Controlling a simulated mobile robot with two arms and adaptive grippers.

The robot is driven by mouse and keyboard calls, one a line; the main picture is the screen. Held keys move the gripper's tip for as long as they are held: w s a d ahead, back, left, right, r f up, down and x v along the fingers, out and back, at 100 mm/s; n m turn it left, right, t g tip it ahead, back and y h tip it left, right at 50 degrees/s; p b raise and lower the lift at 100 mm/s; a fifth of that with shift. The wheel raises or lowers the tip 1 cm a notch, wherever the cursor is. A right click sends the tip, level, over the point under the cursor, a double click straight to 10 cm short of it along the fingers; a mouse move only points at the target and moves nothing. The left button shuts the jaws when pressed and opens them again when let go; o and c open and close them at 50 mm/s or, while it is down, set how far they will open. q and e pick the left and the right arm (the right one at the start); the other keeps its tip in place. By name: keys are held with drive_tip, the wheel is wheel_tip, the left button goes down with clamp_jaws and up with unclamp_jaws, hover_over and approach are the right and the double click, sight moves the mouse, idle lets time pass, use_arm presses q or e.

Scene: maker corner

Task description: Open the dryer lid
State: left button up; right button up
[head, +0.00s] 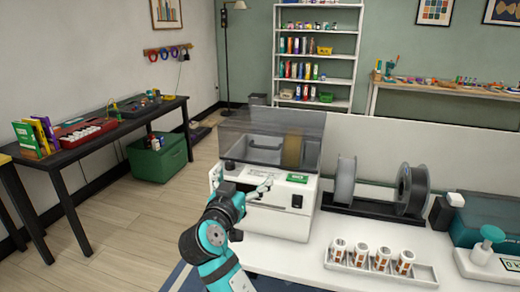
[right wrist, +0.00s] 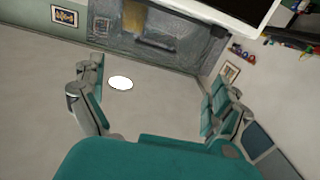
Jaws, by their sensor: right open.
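The dryer (head: 273,222) is a white box on the white table, with a smoky see-through lid (head: 240,131) on top. The lid looks down, and a yellowish spool shows through it. My right gripper (head: 241,181) is at the dryer's front left, near the lid's lower front edge, with its fingers spread. In the right wrist view, the open fingers (right wrist: 155,105) have nothing between them that I can see as held. The lid (right wrist: 150,40) shows beyond them at the top, with the white body (right wrist: 240,12) beside it. I cannot tell whether a finger touches the dryer. My left gripper is not in view.
A spool stand with a grey spool (head: 345,180) and a black spool (head: 411,190) is right of the dryer. A white tray (head: 340,262) of several small cups sits in front. A black side table (head: 110,128) is at the left. Floor (head: 140,222) is open between.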

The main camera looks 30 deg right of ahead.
sight(264, 148)
drive_tip(key=p+x, duration=0.1)
drive_tip(key=x, duration=0.4)
drive_tip(key=r+p+x, duration=0.1)
drive_tip(key=x, duration=0.5)
drive_tip(key=p+x, duration=0.1)
drive_tip(key=x, duration=0.5)
drive_tip(key=shift+d+r, duration=0.25)
drive_tip(key=shift+d, duration=0.05)
